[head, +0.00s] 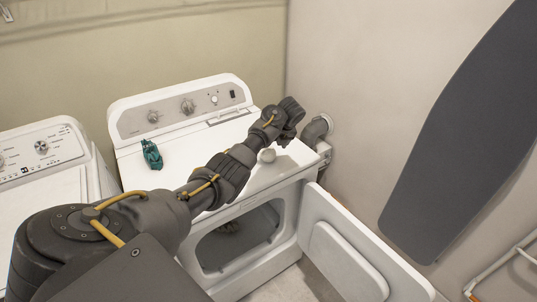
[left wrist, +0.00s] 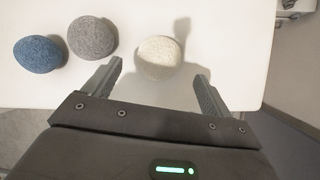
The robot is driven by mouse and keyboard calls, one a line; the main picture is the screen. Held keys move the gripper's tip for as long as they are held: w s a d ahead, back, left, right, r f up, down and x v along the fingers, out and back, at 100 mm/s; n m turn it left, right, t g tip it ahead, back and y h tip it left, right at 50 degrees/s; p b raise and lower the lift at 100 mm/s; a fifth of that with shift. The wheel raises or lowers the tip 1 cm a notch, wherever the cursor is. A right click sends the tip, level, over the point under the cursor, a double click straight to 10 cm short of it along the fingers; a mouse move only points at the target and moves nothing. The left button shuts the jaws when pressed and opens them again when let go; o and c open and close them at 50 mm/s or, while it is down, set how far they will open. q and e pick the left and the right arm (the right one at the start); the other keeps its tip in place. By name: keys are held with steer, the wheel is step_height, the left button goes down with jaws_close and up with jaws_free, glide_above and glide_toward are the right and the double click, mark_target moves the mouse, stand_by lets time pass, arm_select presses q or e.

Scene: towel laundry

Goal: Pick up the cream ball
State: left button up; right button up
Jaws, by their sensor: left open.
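The cream ball (left wrist: 159,57) rests on the white dryer top in the left wrist view, in the gap just ahead of my left gripper (left wrist: 162,85). The two fingers are apart, one on each side of the ball's near edge, and hold nothing. In the head view a pale ball (head: 267,156) shows beside my left arm near the dryer's front right edge. My left gripper (head: 291,112) reaches over the right end of the dryer top there, and its fingers are hard to make out. My right gripper is in neither view.
A grey ball (left wrist: 92,37) and a blue ball (left wrist: 40,54) lie left of the cream one. A green item (head: 151,155) stands on the dryer top (head: 190,147). The dryer door (head: 352,258) hangs open below. A washer (head: 45,168) is at left, a wall pipe (head: 316,129) at right.

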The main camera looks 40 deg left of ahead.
mark_target(270, 149)
arm_select(q)
steer(key=p+x, duration=0.1)
steer(key=x, duration=0.4)
steer(key=shift+r, duration=0.1)
steer(key=shift+c, duration=0.2)
steer(key=c, duration=1)
